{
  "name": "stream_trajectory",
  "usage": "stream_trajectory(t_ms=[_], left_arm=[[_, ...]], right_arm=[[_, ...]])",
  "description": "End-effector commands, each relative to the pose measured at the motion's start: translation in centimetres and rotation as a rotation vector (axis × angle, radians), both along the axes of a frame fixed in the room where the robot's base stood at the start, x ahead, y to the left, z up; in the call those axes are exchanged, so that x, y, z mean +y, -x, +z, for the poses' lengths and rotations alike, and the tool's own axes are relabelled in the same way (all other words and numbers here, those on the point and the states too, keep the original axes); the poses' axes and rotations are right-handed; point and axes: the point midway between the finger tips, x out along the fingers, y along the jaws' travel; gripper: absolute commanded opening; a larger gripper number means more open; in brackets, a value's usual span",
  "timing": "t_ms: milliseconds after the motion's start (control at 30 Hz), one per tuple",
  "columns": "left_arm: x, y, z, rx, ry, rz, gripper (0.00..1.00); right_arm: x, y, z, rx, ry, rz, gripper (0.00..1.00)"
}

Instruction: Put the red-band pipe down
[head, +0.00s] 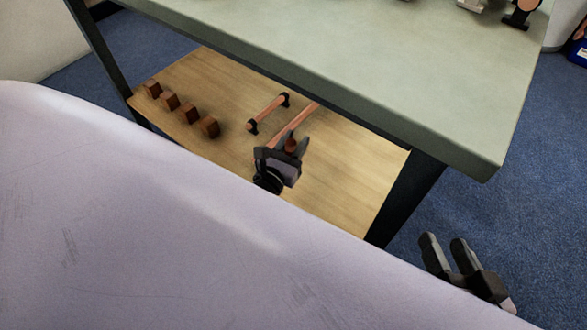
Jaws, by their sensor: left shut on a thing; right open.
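My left gripper (290,148) is over the wooden lower shelf (335,175), under the workbench top. It is shut on a copper pipe (303,119), which I take to be the red-band pipe. My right gripper (444,244) is open and empty at the lower right, outside the bench and above the blue carpet.
Another copper pipe with black ends (268,112) lies on the shelf just left of the held one. Several brown blocks (169,101) stand in a row at the shelf's left. The green-grey bench top (330,45) overhangs the shelf. A dark bench leg (405,195) stands at right.

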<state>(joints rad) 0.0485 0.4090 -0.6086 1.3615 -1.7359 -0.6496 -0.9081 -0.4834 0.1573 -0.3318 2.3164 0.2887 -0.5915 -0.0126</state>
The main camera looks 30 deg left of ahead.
Motion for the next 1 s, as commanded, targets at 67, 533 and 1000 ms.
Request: stream_trajectory(t_ms=[67, 533, 1000], left_arm=[[0.0, 0.0, -2.3, -0.001, -0.001, 0.001, 0.0], [0.0, 0.0, -7.4, 0.0, 0.0, 0.001, 0.0], [0.0, 0.0, -8.5, -0.002, 0.001, 0.001, 0.0]], right_arm=[[-0.6, 0.2, -0.7, -0.043, 0.034, -0.011, 0.53], [-2.5, 0.7, -0.5, -0.193, 0.149, -0.047, 0.53], [-3.1, 0.9, 0.3, -0.246, 0.185, -0.058, 0.53]])
